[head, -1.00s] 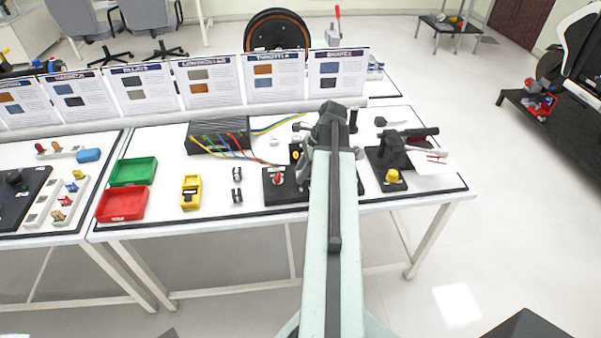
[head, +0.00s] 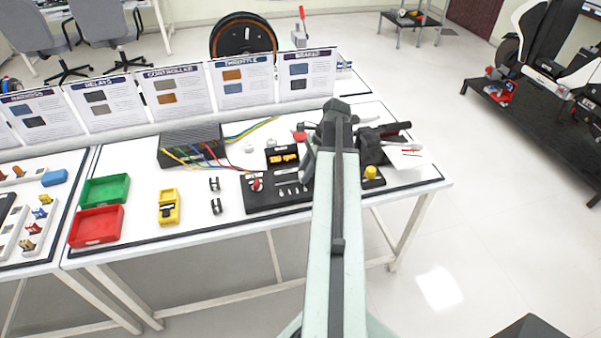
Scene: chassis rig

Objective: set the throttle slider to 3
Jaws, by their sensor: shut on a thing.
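The throttle panel (head: 262,202) is a black plate on the white table, with a red knob (head: 257,184) at its left and a row of pale marks (head: 291,190) along it. An orange-lit display (head: 282,157) stands behind it; its small text seems to read in rpm. My gripper (head: 307,168) is low at the panel's right end, beyond the visible marks. It is shut on what appears to be the slider's handle. My arm and gripper hide the handle and the panel's right end, so the slider's setting cannot be read.
A black box (head: 193,144) with coloured wires stands behind left. A black lever unit (head: 371,152) with a yellow button (head: 370,172) stands close right of my gripper.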

